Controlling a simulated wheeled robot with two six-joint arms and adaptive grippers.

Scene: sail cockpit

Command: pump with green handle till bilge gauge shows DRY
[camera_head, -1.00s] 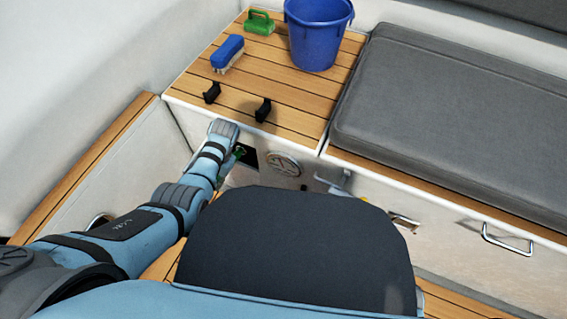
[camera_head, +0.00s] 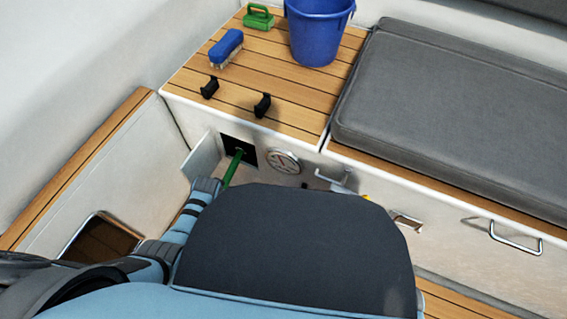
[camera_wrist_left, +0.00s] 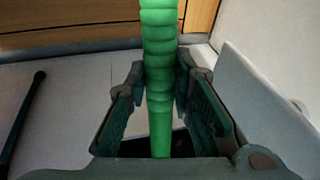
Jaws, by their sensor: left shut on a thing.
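The green handle (camera_head: 233,166) sticks out of a dark square opening (camera_head: 239,151) in the locker's front panel. In the left wrist view the ribbed green handle (camera_wrist_left: 160,60) runs between the fingers of my left gripper (camera_wrist_left: 155,95), which is shut on it. In the head view the gripper itself is mostly hidden behind my body. The round bilge gauge (camera_head: 283,161) sits on the panel to the right of the opening; its reading is too small to tell. My right gripper is not in view.
A small open door (camera_head: 202,155) stands left of the opening. On the wooden locker top (camera_head: 285,93) are a blue bucket (camera_head: 318,35), a blue brush (camera_head: 226,47), a green-handled scrubber (camera_head: 259,17) and two black brackets (camera_head: 262,106). A grey cushion (camera_head: 450,110) lies at right.

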